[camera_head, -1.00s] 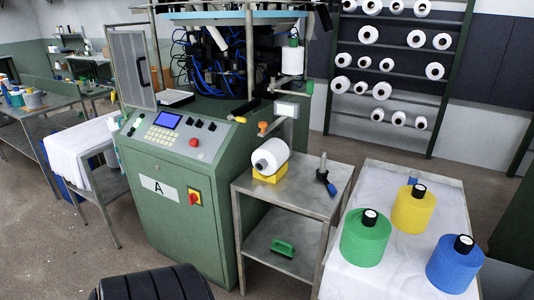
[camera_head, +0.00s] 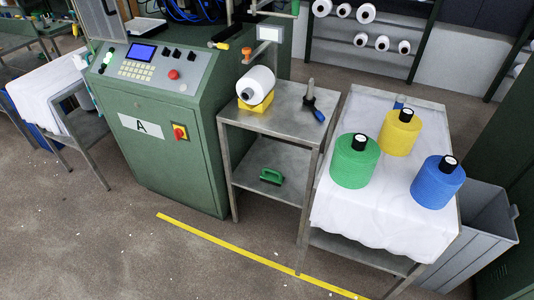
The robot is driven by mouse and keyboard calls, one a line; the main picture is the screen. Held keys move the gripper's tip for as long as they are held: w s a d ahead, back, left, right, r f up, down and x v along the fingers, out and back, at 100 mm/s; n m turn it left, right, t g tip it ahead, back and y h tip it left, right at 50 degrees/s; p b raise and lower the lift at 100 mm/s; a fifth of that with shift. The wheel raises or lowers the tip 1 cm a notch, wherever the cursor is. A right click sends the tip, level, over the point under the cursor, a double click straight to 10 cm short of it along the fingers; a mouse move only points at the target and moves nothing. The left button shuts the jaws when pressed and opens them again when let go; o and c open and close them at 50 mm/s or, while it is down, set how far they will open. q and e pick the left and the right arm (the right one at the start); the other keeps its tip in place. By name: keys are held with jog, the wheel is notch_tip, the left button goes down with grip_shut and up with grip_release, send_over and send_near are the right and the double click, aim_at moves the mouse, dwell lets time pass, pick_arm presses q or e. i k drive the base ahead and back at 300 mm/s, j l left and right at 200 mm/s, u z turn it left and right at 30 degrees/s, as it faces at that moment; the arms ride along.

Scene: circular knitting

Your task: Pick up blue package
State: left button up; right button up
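The blue package (camera_head: 437,184) is a blue yarn cone with a black top and a white disc on it. It stands upright at the right side of the white-covered table (camera_head: 345,217). A green package (camera_head: 355,163) stands to its left and a yellow package (camera_head: 400,134) stands behind, both upright and apart from it. Neither of my grippers shows in the head view, and nothing touches the blue package.
A grey bin (camera_head: 475,232) stands on the floor right of the table. A metal stand (camera_head: 283,118) to the left holds a white cone (camera_head: 256,85) on a yellow block and a blue-handled tool (camera_head: 313,105). The green machine (camera_head: 165,130) is further left. Floor in front is open, with a yellow line (camera_head: 245,252).

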aim_at(439, 178)
jog(key=z, duration=1.3)
jog(key=l, duration=0.1)
jog(key=i, duration=0.05)
